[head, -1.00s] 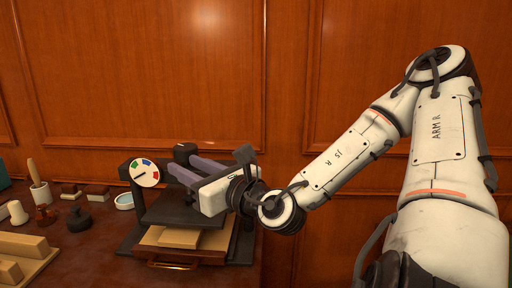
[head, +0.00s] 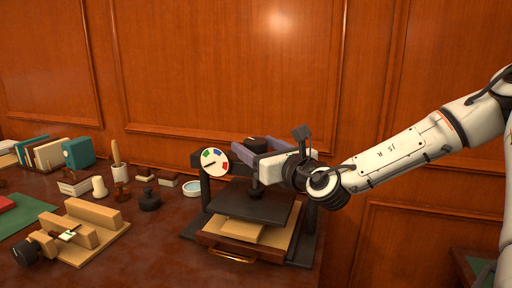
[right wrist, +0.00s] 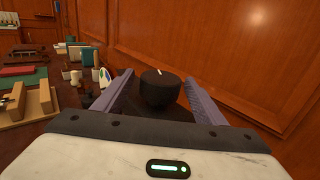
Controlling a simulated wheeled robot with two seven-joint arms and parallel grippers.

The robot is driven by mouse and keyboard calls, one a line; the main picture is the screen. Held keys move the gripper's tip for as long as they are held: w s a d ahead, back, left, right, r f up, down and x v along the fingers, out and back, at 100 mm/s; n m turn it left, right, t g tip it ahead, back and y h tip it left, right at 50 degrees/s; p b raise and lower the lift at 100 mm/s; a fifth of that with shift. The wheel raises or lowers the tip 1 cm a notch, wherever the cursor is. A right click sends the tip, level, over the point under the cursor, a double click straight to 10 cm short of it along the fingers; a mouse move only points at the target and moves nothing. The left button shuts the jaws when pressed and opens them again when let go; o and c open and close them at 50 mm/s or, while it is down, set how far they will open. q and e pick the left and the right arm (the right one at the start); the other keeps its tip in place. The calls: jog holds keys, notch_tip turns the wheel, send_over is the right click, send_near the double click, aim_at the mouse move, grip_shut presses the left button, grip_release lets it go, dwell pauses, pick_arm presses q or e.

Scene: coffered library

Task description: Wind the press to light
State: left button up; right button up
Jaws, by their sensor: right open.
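The press (head: 309,218) is a black frame on the dark table with a flat black plate (head: 250,205) above light boards (head: 243,229). A round white dial (head: 216,160) with blue, green and red marks is on its left post; its needle points to the lower left, away from the colours. A round black knob (right wrist: 160,90) with a white mark tops the press; it shows partly in the head view (head: 257,142). My right gripper (head: 259,152) is open, its purple fingers on both sides of the knob; I cannot tell whether they touch it. My left gripper is out of view.
Left of the press are a white round dish (head: 192,188), dark stamps (head: 149,201), a cup with a brush (head: 118,170) and a wooden stand (head: 95,225). Books (head: 48,154) stand farther left. A panelled wood wall (head: 230,70) is close behind the press.

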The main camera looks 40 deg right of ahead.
jog(key=shift+w, duration=0.25)
jog(key=shift+c, duration=0.5)
jog(key=c, duration=0.9)
jog(key=shift+f+m+h+b, duration=0.3)
jog(key=shift+h+b, duration=0.1)
jog(key=shift+b, duration=0.3)
jog(key=shift+c, duration=0.2)
jog(key=shift+f+m+g+h+b, duration=0.1)
jog(key=shift+m+g+h+b, duration=0.35)
jog(key=shift+h+b, duration=0.45)
jog(key=m+g+h+b, duration=0.1)
jog(key=m+h+b, duration=0.1)
jog(key=m+g+h+b, duration=0.2)
jog(key=h+b, duration=0.1)
jog(key=shift+w+a+m+g+h, duration=0.1)
jog(key=shift+m+g+h, duration=0.15)
jog(key=shift+h, duration=0.05)
jog(key=m+g+h+b, duration=0.1)
jog(key=g, duration=0.1)
jog(key=m+g+h, duration=0.2)
jog(key=shift+r+b, duration=0.2)
jog(key=shift+b, duration=0.2)
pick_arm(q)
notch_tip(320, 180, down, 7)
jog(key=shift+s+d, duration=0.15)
pick_arm(e)
jog(key=shift+r+m+g+h, duration=0.1)
jog(key=shift+m+g+h, duration=0.4)
jog(key=shift+m+g, duration=0.5)
